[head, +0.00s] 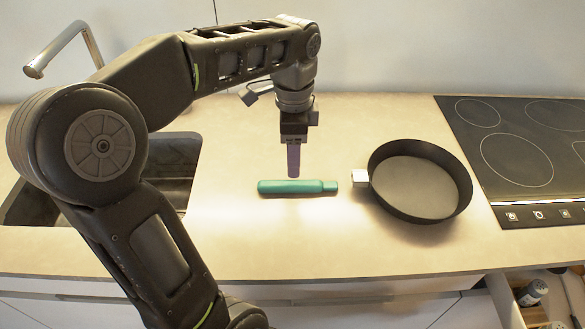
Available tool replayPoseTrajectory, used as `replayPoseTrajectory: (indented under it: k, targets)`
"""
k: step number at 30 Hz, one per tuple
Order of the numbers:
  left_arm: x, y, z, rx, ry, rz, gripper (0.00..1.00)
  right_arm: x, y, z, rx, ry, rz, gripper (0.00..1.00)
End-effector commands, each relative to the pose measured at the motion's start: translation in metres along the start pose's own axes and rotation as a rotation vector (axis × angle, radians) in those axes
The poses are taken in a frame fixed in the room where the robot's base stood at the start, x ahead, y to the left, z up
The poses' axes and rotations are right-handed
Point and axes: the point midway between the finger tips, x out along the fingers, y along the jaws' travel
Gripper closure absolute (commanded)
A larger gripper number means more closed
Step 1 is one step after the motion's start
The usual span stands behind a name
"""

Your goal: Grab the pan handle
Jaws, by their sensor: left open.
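A green pan handle (297,187) lies flat on the counter, pointing left to right. Its right end is close to the small light bracket (360,176) on the pan's side, with a narrow gap between them. The dark round pan (418,182) sits on the counter to the right of the handle. My left gripper (294,173) points down over the middle of the handle, open and seen edge-on, so one finger hides the other. Whether the fingertips touch the handle is hard to tell. My right gripper is out of view.
A black cooktop (515,150) lies to the right of the pan. A sink (172,165) is at the left, partly behind my arm, with a faucet (68,45) above it. An open drawer (545,300) with items is at the lower right. The counter in front is clear.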

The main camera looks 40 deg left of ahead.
Motion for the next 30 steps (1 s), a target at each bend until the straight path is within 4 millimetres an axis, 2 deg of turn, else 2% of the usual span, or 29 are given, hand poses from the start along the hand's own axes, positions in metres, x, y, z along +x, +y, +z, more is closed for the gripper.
replayPoseTrajectory:
  k: [8,16,26,30]
  targets:
    - [0.001,0.0,0.0,0.0,0.0,0.0,0.45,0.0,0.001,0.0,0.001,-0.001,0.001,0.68]
    - [0.024,0.001,0.0,-0.001,-0.001,0.002,0.45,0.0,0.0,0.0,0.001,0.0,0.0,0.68]
    - [0.027,0.0,0.0,0.0,-0.001,0.001,0.45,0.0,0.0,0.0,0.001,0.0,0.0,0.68]
    - [0.037,0.002,0.001,-0.001,-0.002,0.003,0.45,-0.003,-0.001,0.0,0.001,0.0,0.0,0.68]
